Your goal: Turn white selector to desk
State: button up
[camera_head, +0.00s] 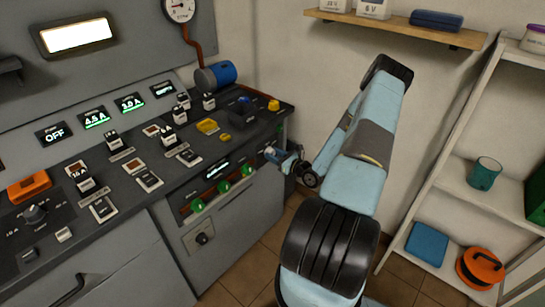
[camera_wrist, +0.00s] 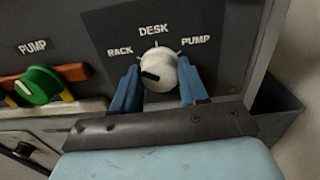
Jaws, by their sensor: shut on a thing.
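The white selector (camera_wrist: 160,66) is a round knob on a dark panel in the wrist view. RACK is printed to its upper left, DESK above it and PUMP to its upper right. Its black mark lies on the left side of its face, on the RACK side and away from DESK. My gripper (camera_wrist: 158,74) has one blue finger on each side of the knob and is shut on it. In the head view my gripper (camera_head: 272,154) is at the right end of the console front, and the selector is hidden there.
A green knob (camera_wrist: 38,86) labelled PUMP sits left of my gripper in the wrist view. The console (camera_head: 240,212) carries several green knobs and switches. A wall (camera_head: 305,95) stands close on the right. A shelf rack (camera_head: 450,190) is farther right.

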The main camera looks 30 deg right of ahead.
jog(key=shift+s+f+m, duration=0.1)
jog(key=shift+f+m, duration=0.05)
jog(key=shift+m, duration=5.65)
jog(key=o, duration=1.1)
jog(key=shift+c, duration=0.2)
jog(key=shift+d, duration=0.1)
